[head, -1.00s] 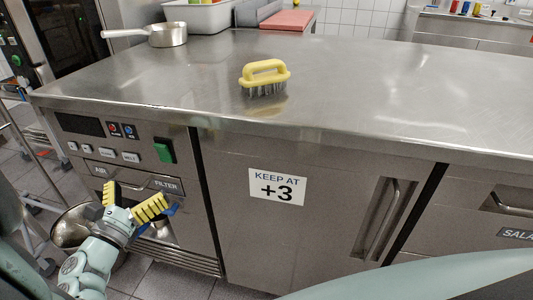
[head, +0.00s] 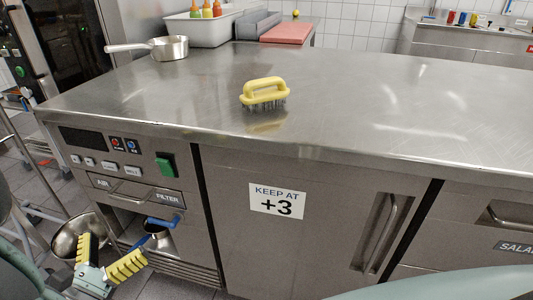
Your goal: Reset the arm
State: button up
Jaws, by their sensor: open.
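My gripper (head: 108,262) is at the lower left of the head view, below the counter top and in front of the cabinet's left end. Its two yellow-padded fingers are spread apart with nothing between them. Part of my arm is cut off by the frame's lower left edge.
A steel counter (head: 340,110) fills the middle. A yellow-handled brush (head: 265,91) and a saucepan (head: 168,48) stand on it. A metal bowl (head: 72,236) and a blue-handled thing (head: 163,224) are near my gripper. A red board (head: 287,32) lies at the back.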

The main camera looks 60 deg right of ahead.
jog(key=shift+s+a+f, duration=0.1)
jog(key=shift+s+a, duration=0.05)
jog(key=shift+a, duration=0.3)
